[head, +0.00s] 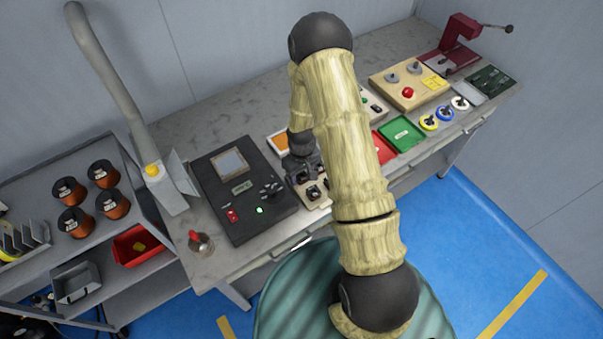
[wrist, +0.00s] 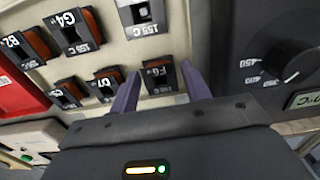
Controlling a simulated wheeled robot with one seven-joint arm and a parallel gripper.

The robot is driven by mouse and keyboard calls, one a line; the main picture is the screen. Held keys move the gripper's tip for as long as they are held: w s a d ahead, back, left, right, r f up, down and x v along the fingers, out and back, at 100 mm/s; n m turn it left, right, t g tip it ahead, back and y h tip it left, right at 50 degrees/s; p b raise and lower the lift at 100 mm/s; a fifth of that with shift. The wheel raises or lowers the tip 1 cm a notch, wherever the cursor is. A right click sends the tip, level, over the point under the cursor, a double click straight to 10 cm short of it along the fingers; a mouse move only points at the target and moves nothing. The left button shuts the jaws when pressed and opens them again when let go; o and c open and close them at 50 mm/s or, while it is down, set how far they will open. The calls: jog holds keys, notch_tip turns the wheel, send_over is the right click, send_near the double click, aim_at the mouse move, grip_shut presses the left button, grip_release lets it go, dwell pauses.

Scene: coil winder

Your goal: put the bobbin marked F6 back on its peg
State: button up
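The bobbin marked F6 (wrist: 158,78), a dark block with a white F6 label and a copper-orange part, is at the near edge of a pale board (wrist: 110,20) in the wrist view. My gripper (wrist: 160,80) has its two purple fingers on either side of it, with narrow gaps showing, so it looks open. Whether F6 rests on the board or on a peg is hidden. In the head view my gripper (head: 302,170) is over the bench, beside the black control box, and F6 cannot be made out there.
Other marked bobbins, G4 (wrist: 75,28), B2 (wrist: 28,48) and D7 (wrist: 106,84), sit close by on the board. The black control box (head: 243,190) with a dial is just beside it. Copper spools (head: 104,173) stand on the left shelf. A green tray (head: 401,134) lies to the right.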

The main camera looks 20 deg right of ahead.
jog(key=shift+o, duration=0.9)
jog(key=shift+r, duration=0.15)
notch_tip(320, 180, up, 17)
jog(key=b, duration=0.2)
jog(key=shift+b, duration=0.3)
